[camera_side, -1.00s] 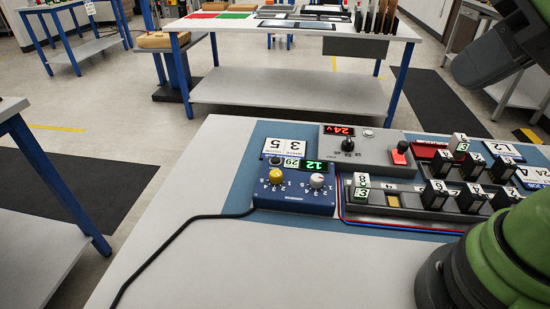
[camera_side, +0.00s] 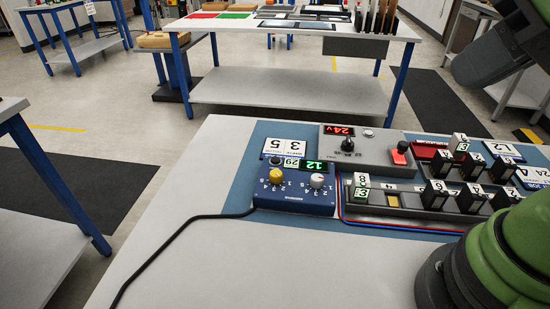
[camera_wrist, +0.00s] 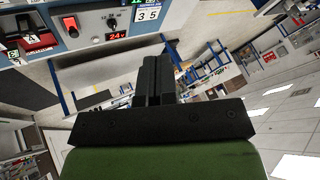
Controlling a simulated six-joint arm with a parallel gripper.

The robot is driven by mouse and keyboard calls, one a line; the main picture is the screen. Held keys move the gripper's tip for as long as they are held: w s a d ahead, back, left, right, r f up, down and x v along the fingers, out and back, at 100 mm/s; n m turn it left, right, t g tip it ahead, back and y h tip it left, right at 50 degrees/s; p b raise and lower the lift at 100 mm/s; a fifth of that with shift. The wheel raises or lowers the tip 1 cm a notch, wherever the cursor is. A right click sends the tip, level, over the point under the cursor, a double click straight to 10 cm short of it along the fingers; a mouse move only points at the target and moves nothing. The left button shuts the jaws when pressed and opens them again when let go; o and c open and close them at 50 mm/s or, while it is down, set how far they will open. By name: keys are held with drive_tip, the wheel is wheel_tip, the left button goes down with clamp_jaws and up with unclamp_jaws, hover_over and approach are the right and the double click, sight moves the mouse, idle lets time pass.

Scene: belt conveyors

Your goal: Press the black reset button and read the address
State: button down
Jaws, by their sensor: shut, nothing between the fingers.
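My gripper (camera_wrist: 157,62) is shut and empty in the wrist view, up in the air and apart from the boxes. The blue box is cut off at the top edge of that view. The fingertips are not visible in the side view.
A grey supply box (camera_side: 375,148) with a red 24v display, black knob and red switch (camera_side: 400,152) stands behind. Numbered black modules (camera_side: 435,194) line a rail at right. A black cable (camera_side: 190,219) runs left from the blue box.

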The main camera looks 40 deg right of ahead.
idle(0.6)
drive_tip(key=t+y, duration=0.1)
hover_over(278, 159)
wheel_tip(278, 159, down, 17)
drive_tip(key=shift+m, duration=0.4)
drive_tip(key=shift+f, duration=4.25)
